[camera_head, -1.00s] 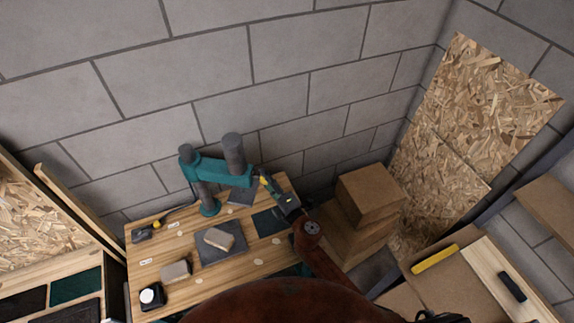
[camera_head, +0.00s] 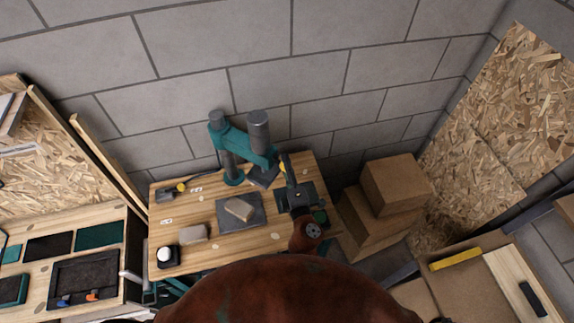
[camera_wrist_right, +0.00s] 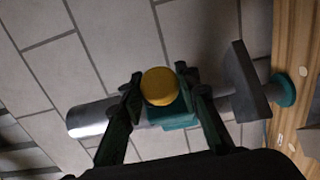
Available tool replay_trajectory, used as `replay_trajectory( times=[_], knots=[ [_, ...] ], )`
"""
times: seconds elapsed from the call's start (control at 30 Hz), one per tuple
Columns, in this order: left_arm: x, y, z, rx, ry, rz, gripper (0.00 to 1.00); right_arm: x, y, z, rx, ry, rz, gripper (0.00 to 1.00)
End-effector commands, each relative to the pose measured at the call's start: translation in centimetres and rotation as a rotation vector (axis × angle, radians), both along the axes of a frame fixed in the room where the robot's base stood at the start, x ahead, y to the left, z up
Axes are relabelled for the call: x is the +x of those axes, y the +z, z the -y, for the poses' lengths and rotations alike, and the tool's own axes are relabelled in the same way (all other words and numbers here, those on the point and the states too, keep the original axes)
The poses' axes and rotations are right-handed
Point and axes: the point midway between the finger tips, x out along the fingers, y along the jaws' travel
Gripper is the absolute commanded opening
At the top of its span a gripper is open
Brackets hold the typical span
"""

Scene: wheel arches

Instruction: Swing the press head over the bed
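The teal press stands at the back of the wooden bench, with its round foot (camera_head: 234,178) on the top. Its teal arm (camera_head: 243,141) carries the press head (camera_head: 259,130), a dark cylinder with a grey pad (camera_head: 263,177) below. The head is to the right of the bed (camera_head: 224,216), a dark slab bearing a beige block (camera_head: 240,209). My right gripper (camera_head: 288,178) is at the yellow handle (camera_head: 283,167). In the right wrist view its fingers close on both sides of the yellow knob (camera_wrist_right: 160,86). Teal and grey parts at bottom left may be my left gripper (camera_head: 160,289), mostly hidden.
A second beige block (camera_head: 194,233) and a black box with a white knob (camera_head: 166,257) lie at the bench's front left. Cardboard boxes (camera_head: 397,184) are stacked right of the bench. A block wall (camera_head: 320,60) stands close behind. Another bench with dark trays (camera_head: 85,280) is at left.

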Motion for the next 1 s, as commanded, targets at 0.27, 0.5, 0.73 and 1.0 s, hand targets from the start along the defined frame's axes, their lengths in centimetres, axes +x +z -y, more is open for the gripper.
replay_trajectory(
  times=[0.27,0.5,0.73,1.0],
  knots=[
    [0.5,0.0,0.0,-0.001,-0.001,0.006,0.4,0.0,0.0,0.0,0.0,0.0,0.0,0.46],
    [0.4,0.0,-0.2,0.001,0.0,0.005,0.4,-0.1,0.0,0.1,0.0,0.0,0.0,0.46],
    [0.3,0.0,-0.1,0.0,0.0,0.005,0.4,-2.8,-0.1,0.9,0.001,-0.001,-0.002,0.46],
    [0.3,0.0,0.0,0.001,-0.001,0.004,0.4,-8.2,-0.2,2.4,0.001,-0.002,-0.003,0.46]
  ],
)
